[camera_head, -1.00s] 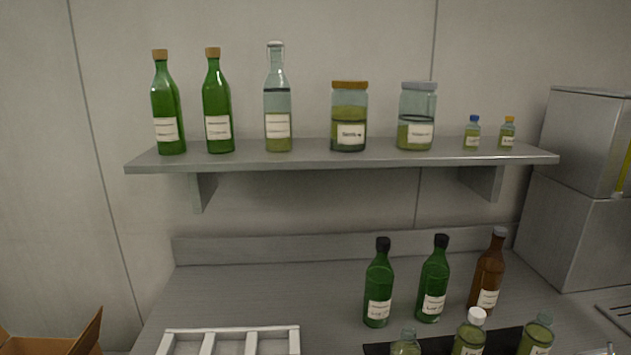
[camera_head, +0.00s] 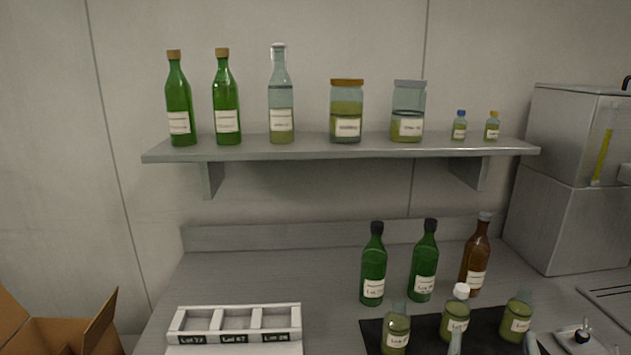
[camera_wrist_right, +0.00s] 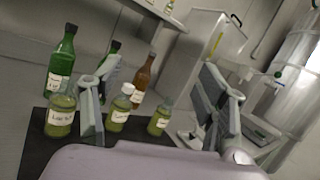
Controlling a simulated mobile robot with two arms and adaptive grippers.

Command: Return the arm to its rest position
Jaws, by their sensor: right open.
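My right gripper (camera_head: 492,343) shows only as two grey fingertips at the bottom edge of the head view. It is open and nothing is between its fingers. In the right wrist view my right gripper (camera_wrist_right: 156,80) has its fingers wide apart, with small jars beyond them. Three small jars of green-yellow liquid, a left one (camera_head: 396,331), a white-capped middle one (camera_head: 456,312) and a right one (camera_head: 517,318), stand on a black mat (camera_head: 425,348). My left gripper is not in view.
Two dark green bottles (camera_head: 373,268) and a brown bottle (camera_head: 475,262) stand behind the mat. A white labelled rack (camera_head: 236,338) has empty slots. A cardboard box (camera_head: 62,337) is at left. A shelf (camera_head: 340,151) holds bottles and jars. A metal machine (camera_head: 570,190) stands at right.

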